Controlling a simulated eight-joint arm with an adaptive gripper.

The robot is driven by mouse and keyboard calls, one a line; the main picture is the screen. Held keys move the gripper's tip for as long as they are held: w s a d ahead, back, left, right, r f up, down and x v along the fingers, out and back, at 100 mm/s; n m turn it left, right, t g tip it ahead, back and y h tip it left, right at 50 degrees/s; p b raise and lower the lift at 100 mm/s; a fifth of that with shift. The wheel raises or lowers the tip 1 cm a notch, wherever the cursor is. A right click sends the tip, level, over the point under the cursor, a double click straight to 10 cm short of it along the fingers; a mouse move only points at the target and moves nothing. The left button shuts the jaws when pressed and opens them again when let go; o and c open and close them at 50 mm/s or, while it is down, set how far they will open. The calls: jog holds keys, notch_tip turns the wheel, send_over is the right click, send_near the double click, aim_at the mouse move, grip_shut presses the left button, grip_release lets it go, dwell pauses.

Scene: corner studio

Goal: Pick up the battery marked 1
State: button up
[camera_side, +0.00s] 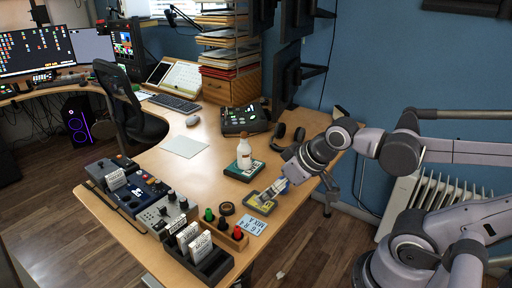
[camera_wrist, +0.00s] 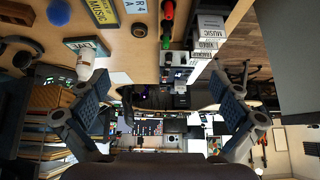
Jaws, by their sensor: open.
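I cannot make out a battery marked 1 in either view; the small markings are too fine to read. White upright blocks stand in a black holder (camera_side: 216,262) at the table's front, and in the wrist view a white block (camera_wrist: 208,33) carries printed words. Beside them, green (camera_side: 209,215) and red (camera_side: 237,233) capped items stand in a wooden rack.
A white bottle (camera_side: 244,153) stands at a green-edged box (camera_side: 244,171) near my gripper. Black headphones (camera_side: 290,138) lie behind. A light blue plate (camera_side: 251,225) lies by the sign. Control panels (camera_side: 128,197) line the left edge. The table's middle is mostly clear.

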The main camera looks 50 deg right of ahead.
jog(key=c, duration=0.8)
jog(key=w+d+r+m+g+h, duration=0.15)
jog(key=w+d+m, duration=0.25)
jog(key=w+d, duration=0.6)
jog(key=w+d+r+m+g+h, duration=0.15)
jog(key=w+d+m, duration=0.35)
jog(key=d, duration=0.9)
jog(key=s+d+f+m+g+h, duration=0.1)
jog(key=d+f+m, duration=0.1)
jog(key=d+f, duration=0.5)
jog(key=d+f+m+g, duration=0.1)
jog(key=d+f+m, duration=0.25)
jog(key=d, duration=0.75)
jog(key=s+d+f+m+g+h, duration=0.15)
jog(key=d+f, duration=0.35)
jog(key=d, duration=0.5)
jog(key=shift+y, duration=0.45)
jog(key=shift+w+a+x, duration=0.1)
jog(key=shift+w+x, duration=0.05)
jog(key=shift+x, duration=1.6)
jog(key=shift+w+a+x, duration=0.1)
jog(key=shift+a+x, duration=0.05)
jog(key=shift+x, duration=1.6)
jog(key=shift+w+a+x, duration=0.1)
jog(key=shift+w+x, duration=0.05)
jog(key=shift+x, duration=1.6)
